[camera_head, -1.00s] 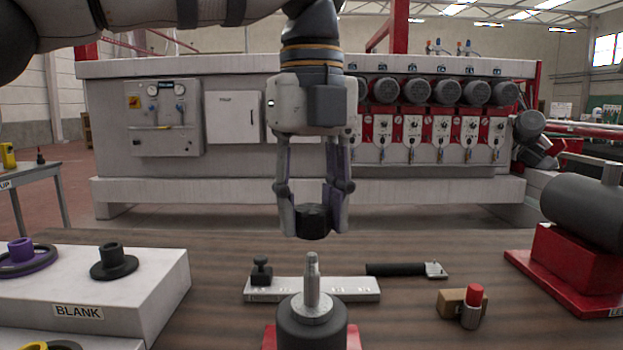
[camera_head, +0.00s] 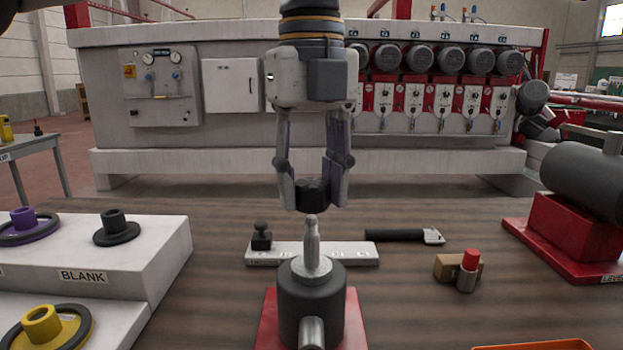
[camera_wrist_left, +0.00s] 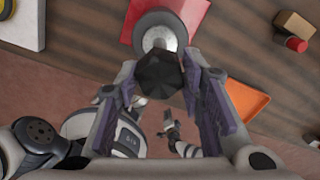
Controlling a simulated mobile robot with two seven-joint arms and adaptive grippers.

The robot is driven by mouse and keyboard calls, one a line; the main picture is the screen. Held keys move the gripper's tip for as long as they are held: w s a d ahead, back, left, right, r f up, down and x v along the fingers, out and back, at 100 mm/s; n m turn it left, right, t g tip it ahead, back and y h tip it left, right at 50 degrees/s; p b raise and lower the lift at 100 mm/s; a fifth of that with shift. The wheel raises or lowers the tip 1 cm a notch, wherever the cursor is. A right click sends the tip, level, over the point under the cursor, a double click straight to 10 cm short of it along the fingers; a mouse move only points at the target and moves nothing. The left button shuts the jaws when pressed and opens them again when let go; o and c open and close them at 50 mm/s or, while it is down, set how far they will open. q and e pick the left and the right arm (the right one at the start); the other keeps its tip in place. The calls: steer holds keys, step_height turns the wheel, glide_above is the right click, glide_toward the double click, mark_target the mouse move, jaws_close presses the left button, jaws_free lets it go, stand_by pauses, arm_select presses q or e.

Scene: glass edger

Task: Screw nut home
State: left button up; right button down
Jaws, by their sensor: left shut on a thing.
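My left gripper (camera_head: 313,190) is shut on a black faceted nut (camera_head: 312,195) and holds it just above the tip of an upright metal spindle (camera_head: 311,245). The spindle rises from a dark grey cylindrical housing (camera_head: 300,305) on a red base (camera_head: 356,325). A small gap seems to separate nut and tip. In the left wrist view the nut (camera_wrist_left: 160,74) sits between the fingers of the gripper (camera_wrist_left: 162,88) and covers part of the housing.
A white tray (camera_head: 350,253) with a black knob lies behind the housing. A black-handled tool (camera_head: 395,235), a red-capped bottle (camera_head: 468,268) and a grey motor (camera_head: 590,180) are to the right. A stand marked BLANK (camera_head: 150,260) holds flanges at left. An orange tray edge (camera_head: 540,346) shows at front.

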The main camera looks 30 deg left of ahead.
mark_target(313, 216)
arm_select(q)
steer(key=shift+f, duration=1.35)
stand_by(0.3)
steer(key=m, duration=0.7)
steer(key=shift+m, duration=0.4)
steer(key=m, duration=0.8)
steer(key=m+b, duration=0.2)
steer(key=f+m+b, duration=0.1)
steer(key=m+b, duration=0.1)
steer(key=shift+w+m, duration=0.1)
steer(key=shift+m, duration=0.3)
steer(key=shift+c, duration=0.6)
steer(key=shift+r, duration=0.35)
arm_select(e)
steer(key=s+f+g, duration=0.2)
steer(key=s+f, duration=0.3)
steer(key=shift+s, duration=0.15)
